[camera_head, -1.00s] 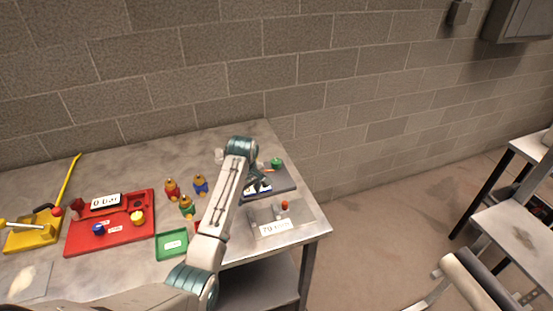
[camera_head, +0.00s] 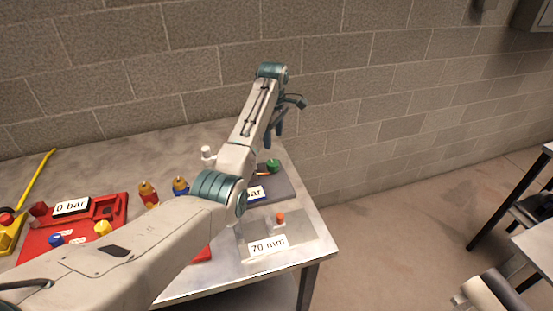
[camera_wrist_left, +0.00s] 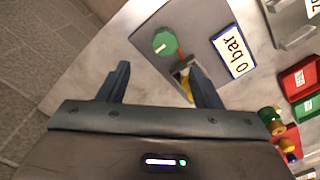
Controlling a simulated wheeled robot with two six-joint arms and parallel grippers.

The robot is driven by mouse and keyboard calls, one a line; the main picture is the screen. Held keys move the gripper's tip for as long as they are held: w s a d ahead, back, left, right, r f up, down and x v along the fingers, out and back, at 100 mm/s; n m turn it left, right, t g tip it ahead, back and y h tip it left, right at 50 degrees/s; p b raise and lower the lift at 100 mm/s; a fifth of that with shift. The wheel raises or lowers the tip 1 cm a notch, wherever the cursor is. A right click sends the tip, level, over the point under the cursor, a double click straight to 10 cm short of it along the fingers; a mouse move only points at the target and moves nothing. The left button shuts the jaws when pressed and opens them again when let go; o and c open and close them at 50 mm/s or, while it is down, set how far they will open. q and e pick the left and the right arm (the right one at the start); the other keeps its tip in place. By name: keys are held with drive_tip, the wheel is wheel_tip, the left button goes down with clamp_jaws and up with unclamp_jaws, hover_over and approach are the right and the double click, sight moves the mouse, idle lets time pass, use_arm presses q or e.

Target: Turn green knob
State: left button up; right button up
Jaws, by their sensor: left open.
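The green knob (camera_head: 273,165) sits on a dark grey plate (camera_head: 284,189) near the right end of the table. In the left wrist view the round green knob (camera_wrist_left: 164,41) shows from above with a light mark on it. An orange-brown stem runs from it toward a yellow part. A "0 bar" display (camera_wrist_left: 233,52) lies beside it on the plate. My left gripper (camera_head: 274,132) is raised above the plate, behind and above the knob. Its fingers (camera_wrist_left: 160,82) are open and empty in the left wrist view, with the knob ahead of them, apart. My right gripper is not seen.
A grey plate with a "70 mm" display (camera_head: 268,245) and an orange knob lies in front. A red tray (camera_head: 60,238) with coloured knobs and several bottle-like pieces (camera_head: 148,193) stand to the left. The wall (camera_head: 350,80) is behind; the table ends at right.

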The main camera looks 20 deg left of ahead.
use_arm(q)
drive_tip(key=p, duration=0.2)
hover_over(273, 162)
drive_tip(key=f, duration=0.4)
drive_tip(key=shift+s+f, duration=0.35)
drive_tip(key=shift+s, duration=0.05)
drive_tip(key=f, duration=0.4)
drive_tip(key=shift+w+f+p, duration=0.35)
drive_tip(key=shift+p, duration=0.05)
drive_tip(key=shift+f, duration=0.1)
drive_tip(key=shift+s, duration=0.1)
drive_tip(key=shift+c, duration=0.2)
drive_tip(key=c, duration=0.7)
drive_tip(key=shift+c, duration=1.3)
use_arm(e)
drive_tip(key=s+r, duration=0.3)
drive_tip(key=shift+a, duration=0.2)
